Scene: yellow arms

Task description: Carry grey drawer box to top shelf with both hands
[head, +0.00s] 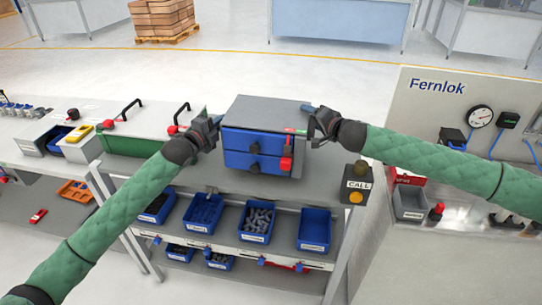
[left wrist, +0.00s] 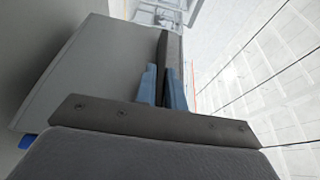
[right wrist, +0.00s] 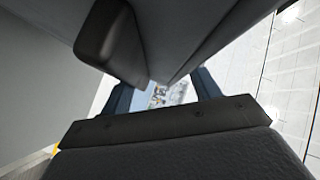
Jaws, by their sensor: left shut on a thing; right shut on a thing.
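The grey drawer box (head: 268,107) with two blue drawers (head: 252,140) is in the middle of the head view, at the top shelf (head: 225,180) of the rack. I cannot tell whether its underside touches the shelf. My left gripper (head: 217,120) is shut at the box's left side; in the left wrist view its blue fingers (left wrist: 163,88) close on a dark upright part beside the grey wall. My right gripper (head: 310,110) is shut on the right side; its fingers (right wrist: 160,90) flank a dark part of the box. The box looks roughly level.
Blue bins (head: 256,222) fill the shelf below. A call-button post (head: 356,184) stands right of the rack. A bench with a green-fronted unit (head: 125,145) is at left, and a Fernlok panel (head: 440,100) at right.

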